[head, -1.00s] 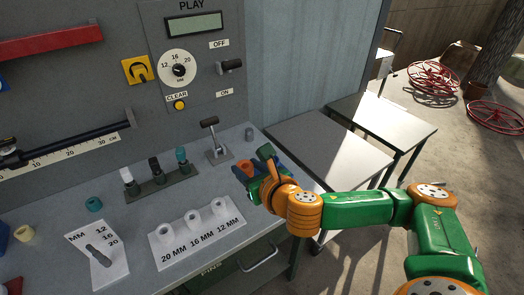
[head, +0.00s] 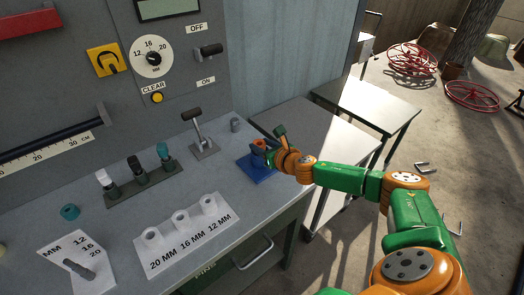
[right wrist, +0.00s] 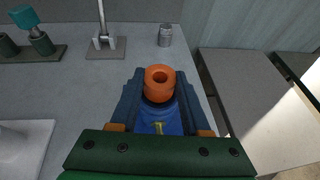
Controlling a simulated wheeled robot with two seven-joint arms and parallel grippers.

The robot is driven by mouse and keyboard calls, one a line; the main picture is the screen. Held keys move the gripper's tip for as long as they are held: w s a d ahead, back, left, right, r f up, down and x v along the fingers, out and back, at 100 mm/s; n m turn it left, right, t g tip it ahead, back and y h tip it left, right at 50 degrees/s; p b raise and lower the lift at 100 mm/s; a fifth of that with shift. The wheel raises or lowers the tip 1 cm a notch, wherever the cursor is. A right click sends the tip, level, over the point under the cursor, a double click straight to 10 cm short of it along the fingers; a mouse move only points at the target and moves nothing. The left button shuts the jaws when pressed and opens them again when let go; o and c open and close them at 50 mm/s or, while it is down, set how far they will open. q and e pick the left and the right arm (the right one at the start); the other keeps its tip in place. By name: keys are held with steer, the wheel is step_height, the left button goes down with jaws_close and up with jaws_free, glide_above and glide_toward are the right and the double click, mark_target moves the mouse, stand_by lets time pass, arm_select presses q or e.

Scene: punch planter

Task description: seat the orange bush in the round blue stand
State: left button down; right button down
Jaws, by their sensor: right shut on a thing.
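The orange bush (head: 258,145) is a short ring-shaped piece, upright at the blue stand (head: 262,174) near the bench's right edge. The right wrist view shows the bush (right wrist: 159,87) with its hole facing up, between the dark blue fingers of my right gripper (right wrist: 160,92). In the head view my right gripper (head: 264,146) comes in from the right and is shut on the bush. Blue of the stand (right wrist: 158,120) shows below the bush. The fingers hide the contact, so I cannot tell whether the bush rests in the stand. My left gripper is out of view.
A grey lever (head: 197,133) and a small grey cylinder (head: 235,125) stand behind the stand. A white block (head: 187,233) with several holes lies to the left, and a rack (head: 143,180) holds several posts. A side table (head: 365,105) stands beyond the bench.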

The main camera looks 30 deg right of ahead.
steer(key=shift+s+a+f, duration=0.1)
steer(key=shift+s+f, duration=0.2)
steer(key=shift+w, duration=0.1)
steer(key=shift+c, duration=1.8)
jaws_free()
steer(key=shift+w+f, duration=0.15)
steer(key=shift+w, duration=0.05)
steer(key=shift+s, duration=0.1)
steer(key=b+v, duration=0.1)
steer(key=v, duration=1.1)
